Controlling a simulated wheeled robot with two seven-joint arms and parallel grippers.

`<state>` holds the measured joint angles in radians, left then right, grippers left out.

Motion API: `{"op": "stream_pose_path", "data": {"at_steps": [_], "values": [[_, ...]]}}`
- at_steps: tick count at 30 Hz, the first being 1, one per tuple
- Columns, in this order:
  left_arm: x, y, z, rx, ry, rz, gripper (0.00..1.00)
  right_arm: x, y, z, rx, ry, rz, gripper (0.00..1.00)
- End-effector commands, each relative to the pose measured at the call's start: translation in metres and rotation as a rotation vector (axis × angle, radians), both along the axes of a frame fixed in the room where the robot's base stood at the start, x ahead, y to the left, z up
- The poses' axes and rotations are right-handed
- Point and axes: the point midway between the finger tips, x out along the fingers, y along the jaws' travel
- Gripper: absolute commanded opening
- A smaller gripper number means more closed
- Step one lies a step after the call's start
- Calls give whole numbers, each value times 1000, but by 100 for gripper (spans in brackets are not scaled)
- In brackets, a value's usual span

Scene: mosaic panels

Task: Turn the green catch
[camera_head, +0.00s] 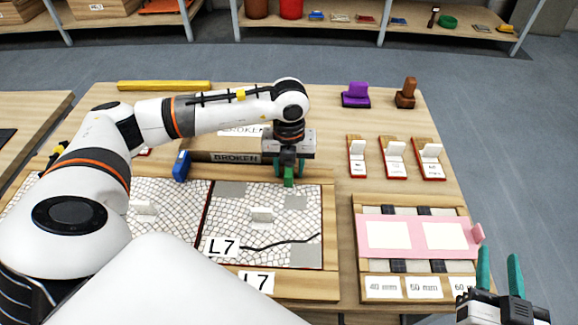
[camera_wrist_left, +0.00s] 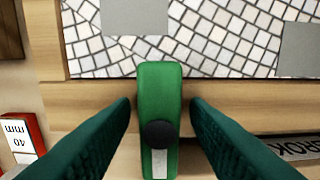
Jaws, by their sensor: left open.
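The green catch (camera_head: 289,178) sits at the far edge of the wooden frame around the right mosaic panel (camera_head: 285,210). In the left wrist view the green catch (camera_wrist_left: 160,85) is a rounded bar with a dark round pivot, pointing onto the tiles across the frame edge. My left gripper (camera_head: 288,165) is above it with fingers pointing down. In the wrist view my left gripper (camera_wrist_left: 160,104) is open, one finger on each side of the catch, with visible gaps. My right gripper (camera_head: 499,256) is open and empty at the lower right.
A blue catch (camera_head: 181,166) stands at the left panel's far edge. A bar labelled BROKEN (camera_head: 225,157) lies behind the frame. A pink board (camera_head: 405,235) lies on a rack at right. Several white blocks on red bases (camera_head: 394,160) stand behind it.

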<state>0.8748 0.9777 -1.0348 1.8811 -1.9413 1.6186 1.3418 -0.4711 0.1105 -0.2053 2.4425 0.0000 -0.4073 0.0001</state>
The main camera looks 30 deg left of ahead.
Motion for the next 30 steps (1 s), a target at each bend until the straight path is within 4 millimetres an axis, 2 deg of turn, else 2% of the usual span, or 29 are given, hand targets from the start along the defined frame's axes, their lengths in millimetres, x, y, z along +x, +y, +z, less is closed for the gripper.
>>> {"op": "stream_pose_path", "data": {"at_steps": [5,13,23,30], "values": [[0,0,0,0,0,0,42,0,0,0,0,0,0,36],[0,0,0,-1,1,0,0,0,0,0,0,1,0,36],[0,0,0,-1,1,-42,0,0,0,0,0,1,0,36],[0,0,0,-1,0,-184,0,0,0,0,0,-2,0,36]]}}
